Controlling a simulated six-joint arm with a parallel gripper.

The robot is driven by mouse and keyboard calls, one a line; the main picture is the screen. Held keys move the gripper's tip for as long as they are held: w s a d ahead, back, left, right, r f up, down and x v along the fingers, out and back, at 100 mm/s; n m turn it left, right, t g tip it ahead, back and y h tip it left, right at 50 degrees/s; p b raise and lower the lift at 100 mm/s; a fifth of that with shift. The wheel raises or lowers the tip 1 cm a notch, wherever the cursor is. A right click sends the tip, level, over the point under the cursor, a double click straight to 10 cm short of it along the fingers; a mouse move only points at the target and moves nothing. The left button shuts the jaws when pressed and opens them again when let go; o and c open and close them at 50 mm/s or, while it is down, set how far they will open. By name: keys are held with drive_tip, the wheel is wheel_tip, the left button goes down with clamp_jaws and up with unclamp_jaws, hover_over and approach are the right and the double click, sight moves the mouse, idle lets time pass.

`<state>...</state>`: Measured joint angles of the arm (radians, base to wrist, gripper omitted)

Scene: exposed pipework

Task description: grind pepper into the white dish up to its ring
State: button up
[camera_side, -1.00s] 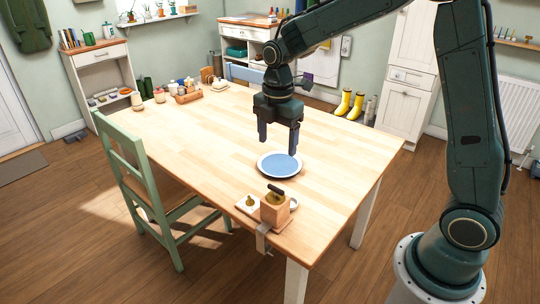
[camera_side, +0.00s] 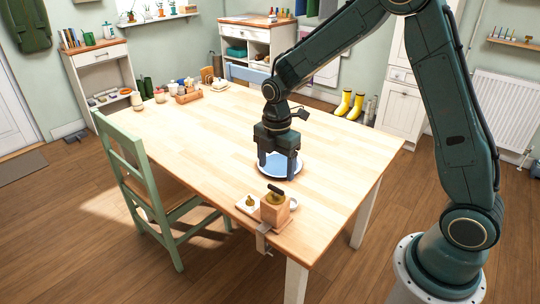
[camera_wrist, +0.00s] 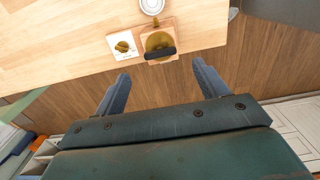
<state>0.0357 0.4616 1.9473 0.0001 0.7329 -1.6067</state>
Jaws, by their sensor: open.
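The grinder (camera_side: 274,210) is a wooden box with a brass top and a dark handle, at the table's front edge. It also shows in the wrist view (camera_wrist: 159,43), with the dark handle lying across its brass top. The white dish (camera_side: 293,203) is small and round, beside the grinder; it is cut by the top edge of the wrist view (camera_wrist: 151,5). Its ring and contents are too small to tell. My gripper (camera_side: 277,179) is open and empty, above the table behind the grinder. Its two fingers (camera_wrist: 160,72) show apart in the wrist view, touching nothing.
A blue plate with a white rim (camera_side: 283,167) is partly hidden behind my gripper. A metal clamp (camera_side: 262,238) hangs at the table edge. A green chair (camera_side: 150,190) stands left; the table's middle is clear.

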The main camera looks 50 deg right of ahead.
sight(276, 187)
drive_tip(key=shift+f, duration=3.15)
drive_tip(key=c, duration=1)
drive_tip(key=shift+m, duration=0.4)
